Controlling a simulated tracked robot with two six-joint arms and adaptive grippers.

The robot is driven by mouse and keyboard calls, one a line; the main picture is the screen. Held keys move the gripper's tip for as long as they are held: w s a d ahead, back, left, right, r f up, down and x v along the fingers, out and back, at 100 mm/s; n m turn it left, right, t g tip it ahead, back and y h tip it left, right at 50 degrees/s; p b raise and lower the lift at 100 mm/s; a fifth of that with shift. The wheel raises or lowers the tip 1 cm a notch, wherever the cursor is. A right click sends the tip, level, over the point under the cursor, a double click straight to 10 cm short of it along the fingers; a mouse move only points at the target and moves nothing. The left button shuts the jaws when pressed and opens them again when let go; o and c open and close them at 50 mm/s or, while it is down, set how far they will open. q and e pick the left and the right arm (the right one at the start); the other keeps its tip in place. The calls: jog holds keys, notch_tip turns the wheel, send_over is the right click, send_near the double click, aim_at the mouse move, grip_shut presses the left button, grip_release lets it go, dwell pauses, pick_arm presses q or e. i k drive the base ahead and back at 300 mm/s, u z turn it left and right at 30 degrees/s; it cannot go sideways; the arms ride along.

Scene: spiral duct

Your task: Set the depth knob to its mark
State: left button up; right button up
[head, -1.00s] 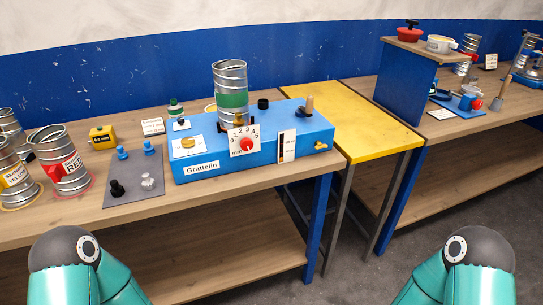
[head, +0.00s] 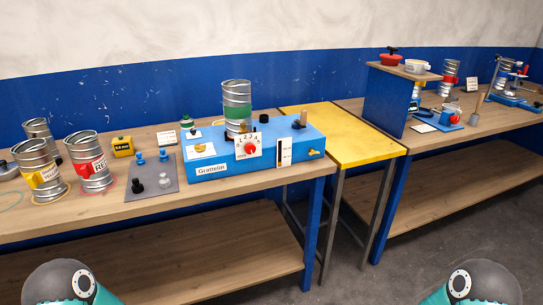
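The depth knob appears to be the red knob (head: 250,148) on a white numbered dial plate (head: 241,150). The plate is on the front of the blue Grattelin machine (head: 300,135), on the wooden bench. The digits around the knob are small, and I cannot tell exactly where it points. A metal spiral duct with a green band (head: 237,112) stands upright on the machine. Neither gripper shows in the head view. Only rounded parts of my two arms show at the bottom left and bottom right, well apart from the machine.
A grey mat (head: 152,176) with blue and black knobs lies left of the machine. Metal cans with yellow and red labels (head: 89,160) stand farther left. A yellow table (head: 355,138) adjoins on the right, its top clear. A blue upright panel (head: 390,98) stands beyond it.

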aim_at(249, 148)
jog(key=u, duration=0.15)
jog(key=i, duration=0.9)
jog(key=z, duration=0.05)
